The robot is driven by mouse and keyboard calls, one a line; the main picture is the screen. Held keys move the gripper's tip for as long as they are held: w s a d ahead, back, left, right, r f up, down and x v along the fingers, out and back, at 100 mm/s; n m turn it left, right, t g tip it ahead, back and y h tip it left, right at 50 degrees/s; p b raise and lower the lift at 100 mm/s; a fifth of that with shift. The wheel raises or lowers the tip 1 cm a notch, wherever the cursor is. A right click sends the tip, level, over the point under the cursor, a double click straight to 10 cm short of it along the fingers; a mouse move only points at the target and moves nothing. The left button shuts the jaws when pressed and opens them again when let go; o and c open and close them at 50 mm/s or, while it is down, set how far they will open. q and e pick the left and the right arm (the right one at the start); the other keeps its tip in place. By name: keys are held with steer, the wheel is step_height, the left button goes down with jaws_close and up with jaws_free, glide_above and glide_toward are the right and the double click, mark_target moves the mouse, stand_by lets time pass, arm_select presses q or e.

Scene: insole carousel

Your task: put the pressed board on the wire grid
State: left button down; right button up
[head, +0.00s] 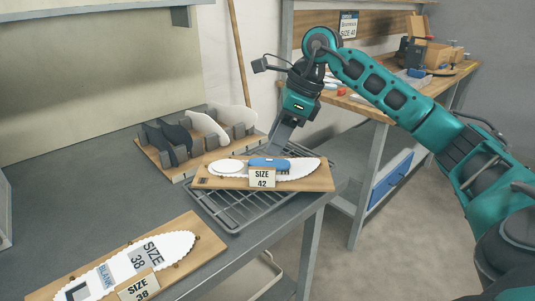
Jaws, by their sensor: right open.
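A wooden board (215,181) with a "SIZE 42" tag carries a white insole (304,169) and a blue piece (268,163). It lies across the wire grid (232,213), with its ends reaching past the grid's sides. A second board (207,241) with "SIZE 38" tags and a scalloped white blank lies on the table at the front left. My right gripper (277,148) is open and points down just behind the SIZE 42 board. Its fingertips are partly hidden, so I cannot tell if they touch the board. My left gripper is out of view.
The grey table (105,200) is clear between rack and front board. A workbench (364,107) with boxes and tools stands beyond a gap at the back right.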

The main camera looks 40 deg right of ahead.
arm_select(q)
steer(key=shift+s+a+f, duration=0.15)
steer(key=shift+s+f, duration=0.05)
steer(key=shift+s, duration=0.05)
arm_select(e)
steer(key=v, duration=0.3)
steer(key=shift+r, duration=0.2)
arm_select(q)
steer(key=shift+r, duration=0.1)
